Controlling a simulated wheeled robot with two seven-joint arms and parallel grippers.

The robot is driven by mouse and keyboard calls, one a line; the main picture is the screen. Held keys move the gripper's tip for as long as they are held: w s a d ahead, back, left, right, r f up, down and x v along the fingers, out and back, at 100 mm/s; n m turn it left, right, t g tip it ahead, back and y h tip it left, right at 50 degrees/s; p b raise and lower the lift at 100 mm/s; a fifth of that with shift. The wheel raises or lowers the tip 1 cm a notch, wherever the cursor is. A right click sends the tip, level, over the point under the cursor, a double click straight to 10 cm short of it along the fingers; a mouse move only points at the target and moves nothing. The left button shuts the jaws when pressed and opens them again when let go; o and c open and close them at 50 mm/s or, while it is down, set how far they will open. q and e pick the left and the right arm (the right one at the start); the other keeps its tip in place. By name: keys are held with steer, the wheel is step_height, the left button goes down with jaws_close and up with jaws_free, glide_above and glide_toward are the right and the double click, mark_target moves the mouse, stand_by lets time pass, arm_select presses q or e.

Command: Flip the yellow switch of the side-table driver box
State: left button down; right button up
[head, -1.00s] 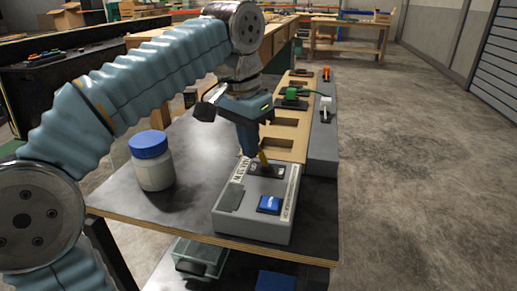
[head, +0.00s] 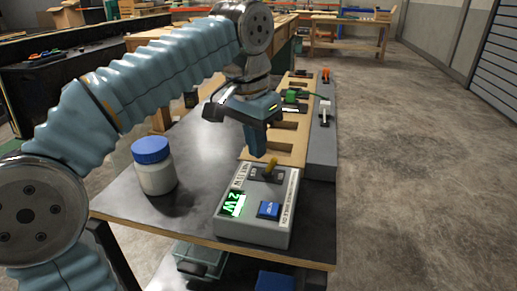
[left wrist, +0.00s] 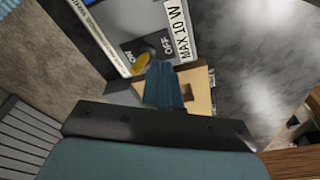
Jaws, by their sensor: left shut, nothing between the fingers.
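The grey driver box (head: 252,236) sits near the front of the side table (head: 120,206). Its yellow switch (head: 271,165) leans to the right in the head view. Its small display (head: 233,204) is lit green and reads 2W. In the left wrist view the yellow switch (left wrist: 141,62) lies on the side of the ON label. My left gripper (head: 257,150) is shut and empty, pointing down just behind and above the switch, apart from it in the head view. Its closed fingers also show in the left wrist view (left wrist: 163,86). My right gripper is not in view.
A blue button (head: 269,209) is on the box's top. A white jar (head: 154,174) with a blue lid stands left of the box. The floor at right is clear.

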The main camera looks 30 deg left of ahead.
arm_select(q)
steer(key=shift+s+a+r+p, duration=0.1)
steer(key=shift+a+r+p, duration=0.1)
steer(key=shift+r, duration=1.15)
steer(key=shift+a+r+p, duration=0.1)
steer(key=shift+r+p, duration=0.1)
steer(key=shift+r, duration=1.15)
